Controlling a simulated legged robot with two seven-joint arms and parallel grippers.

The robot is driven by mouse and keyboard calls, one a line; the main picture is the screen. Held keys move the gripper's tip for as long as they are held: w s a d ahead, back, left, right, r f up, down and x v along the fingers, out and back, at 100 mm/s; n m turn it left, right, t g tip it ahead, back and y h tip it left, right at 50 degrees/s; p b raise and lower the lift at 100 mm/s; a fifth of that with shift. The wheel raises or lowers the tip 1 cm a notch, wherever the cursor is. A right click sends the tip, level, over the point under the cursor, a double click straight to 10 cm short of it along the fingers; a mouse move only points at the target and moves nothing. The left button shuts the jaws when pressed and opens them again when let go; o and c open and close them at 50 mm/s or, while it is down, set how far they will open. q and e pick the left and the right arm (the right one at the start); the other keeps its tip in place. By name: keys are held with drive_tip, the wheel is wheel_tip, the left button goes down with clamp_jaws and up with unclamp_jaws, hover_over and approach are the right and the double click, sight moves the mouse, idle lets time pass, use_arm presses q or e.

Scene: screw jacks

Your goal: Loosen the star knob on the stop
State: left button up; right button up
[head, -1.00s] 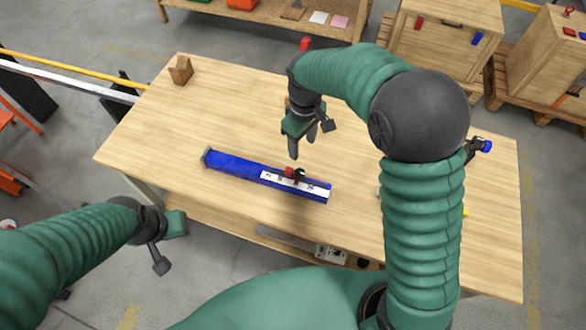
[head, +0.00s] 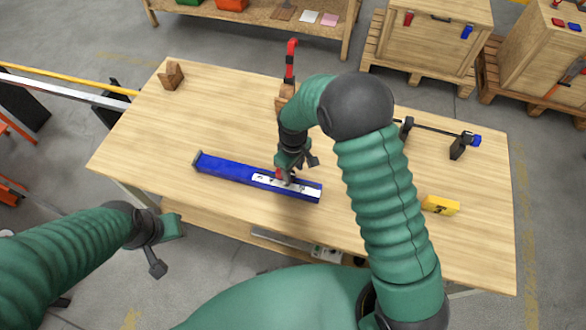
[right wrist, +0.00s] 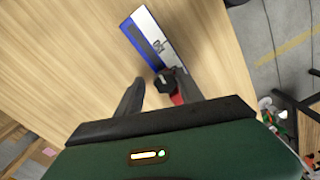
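The blue rail (head: 235,170) with a white scale strip (head: 308,188) lies on the wooden table. The red stop (right wrist: 178,99) sits on the rail, mostly hidden by my right gripper in the head view. Its black star knob (right wrist: 163,82) shows in the right wrist view. My right gripper (head: 284,176) is down over the stop. In the right wrist view its two fingers (right wrist: 161,77) are apart with the knob between their tips; a gap shows on the left side. My left gripper (head: 172,226) hangs off the table's left front edge, away from the rail; its fingers are not clear.
A yellow block (head: 441,205) lies on the table at the right. A black bar on holders with a blue end (head: 474,140) is behind it. A wooden block (head: 171,76) stands at the far left corner. A red-handled tool (head: 291,60) stands at the back edge.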

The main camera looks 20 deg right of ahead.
drive_tip(key=shift+w+a+r, duration=0.1)
drive_tip(key=shift+w+a, duration=0.05)
drive_tip(key=shift+a, duration=0.65)
clamp_jaws()
drive_tip(key=shift+d+n+p, duration=0.2)
drive_tip(key=shift+n+p, duration=0.15)
drive_tip(key=shift+n, duration=0.45)
drive_tip(key=shift+d, duration=0.25)
drive_tip(key=shift+o, duration=1.5)
unclamp_jaws()
drive_tip(key=shift+a, duration=0.2)
wheel_tip(320, 180, up, 17)
drive_tip(key=b, duration=0.1)
